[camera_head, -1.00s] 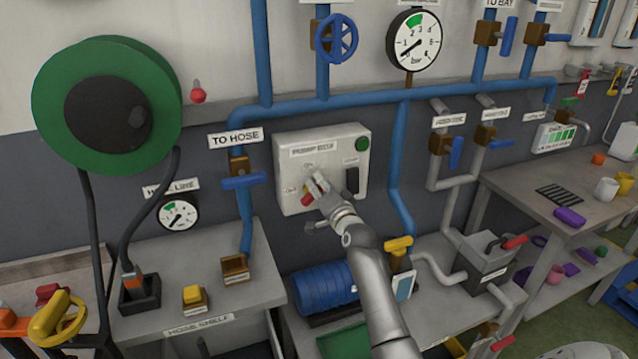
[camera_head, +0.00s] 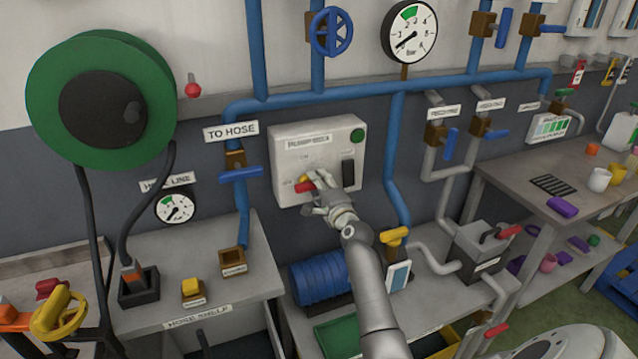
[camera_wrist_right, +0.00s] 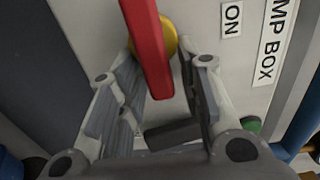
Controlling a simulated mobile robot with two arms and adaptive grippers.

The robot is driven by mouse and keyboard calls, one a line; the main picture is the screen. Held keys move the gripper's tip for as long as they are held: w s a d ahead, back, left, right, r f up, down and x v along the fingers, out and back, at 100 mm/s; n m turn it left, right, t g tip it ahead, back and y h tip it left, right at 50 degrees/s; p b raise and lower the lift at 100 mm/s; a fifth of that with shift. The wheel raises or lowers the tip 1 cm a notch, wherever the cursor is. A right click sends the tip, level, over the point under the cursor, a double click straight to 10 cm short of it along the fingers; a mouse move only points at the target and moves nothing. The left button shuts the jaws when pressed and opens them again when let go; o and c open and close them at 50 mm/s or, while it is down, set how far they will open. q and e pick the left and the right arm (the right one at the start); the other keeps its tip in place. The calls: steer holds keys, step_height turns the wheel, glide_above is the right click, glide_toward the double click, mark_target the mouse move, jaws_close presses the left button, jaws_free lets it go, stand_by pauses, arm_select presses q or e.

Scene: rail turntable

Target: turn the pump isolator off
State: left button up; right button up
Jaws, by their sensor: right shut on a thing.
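The pump box (camera_head: 338,135) is a light grey box on the wall. Its isolator is a red handle (camera_head: 303,187) on a yellow hub (camera_head: 304,179), at the box's lower left. The handle lies nearly level, with its red end toward the OFF label (camera_head: 286,183); the ON label is above. My right gripper (camera_head: 318,180) is at the handle from the right and below, shut on it. In the right wrist view the red handle (camera_wrist_right: 148,50) runs between the two fingers, in front of the yellow hub (camera_wrist_right: 167,38). The fingers partly hide the handle in the head view. My left gripper is out of view.
A black switch (camera_head: 348,172) and a green button (camera_head: 357,135) are on the same box, right of my gripper. Blue pipes (camera_head: 395,150) run beside and above it. A blue pump (camera_head: 318,283) stands below. A blue-handled TO HOSE valve (camera_head: 241,174) is to the left.

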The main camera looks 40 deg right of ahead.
steer(key=shift+a+f, duration=0.1)
steer(key=shift+f, duration=0.05)
stand_by(0.3)
steer(key=o, duration=0.7)
steer(key=v, duration=1.2)
